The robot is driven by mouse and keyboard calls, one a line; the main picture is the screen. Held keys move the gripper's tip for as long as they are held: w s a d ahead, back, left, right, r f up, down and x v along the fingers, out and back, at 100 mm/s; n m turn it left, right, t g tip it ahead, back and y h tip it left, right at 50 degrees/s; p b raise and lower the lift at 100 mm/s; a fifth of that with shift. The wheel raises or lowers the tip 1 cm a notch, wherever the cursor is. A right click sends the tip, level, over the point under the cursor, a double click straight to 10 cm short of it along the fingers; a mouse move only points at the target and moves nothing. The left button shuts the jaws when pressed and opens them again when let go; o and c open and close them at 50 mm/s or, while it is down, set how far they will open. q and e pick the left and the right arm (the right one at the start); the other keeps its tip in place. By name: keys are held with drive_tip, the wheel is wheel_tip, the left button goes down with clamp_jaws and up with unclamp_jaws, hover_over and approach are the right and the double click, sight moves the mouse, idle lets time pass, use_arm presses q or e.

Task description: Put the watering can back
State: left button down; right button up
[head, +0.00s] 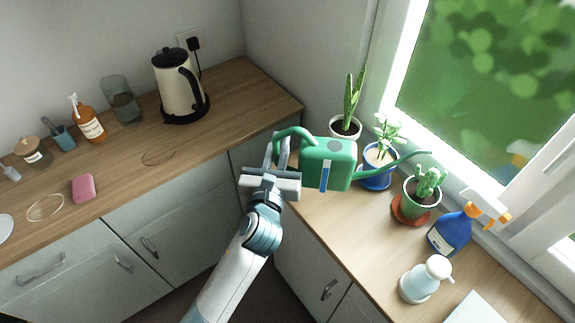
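The green watering can (327,165) has a blue stripe on its side, a long spout pointing right and a curved handle on its left. My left gripper (282,145) is shut on the handle. The can looks held above the inner end of the window-side counter, in front of the potted plants. Its spout passes in front of the blue pot (376,178). My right gripper is not in view.
A snake plant (346,128), a cactus (424,192), a blue spray bottle (452,232) and a pump bottle (424,280) line the window-side counter. The left counter holds a kettle (174,85), glass vase (121,100), orange bottle (88,122) and pink sponge (83,188). A faint ring (158,158) marks bare wood.

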use_arm(q)
drive_tip(key=shift+f, duration=1.3)
drive_tip(key=shift+f, duration=1.9)
drive_tip(key=shift+f+b, duration=0.1)
drive_tip(key=shift+b, duration=0.2)
drive_tip(key=c, duration=1.7)
unclamp_jaws()
drive_tip(key=shift+f, duration=0.15)
drive_tip(key=shift+c, duration=0.2)
drive_tip(key=shift+s, duration=0.15)
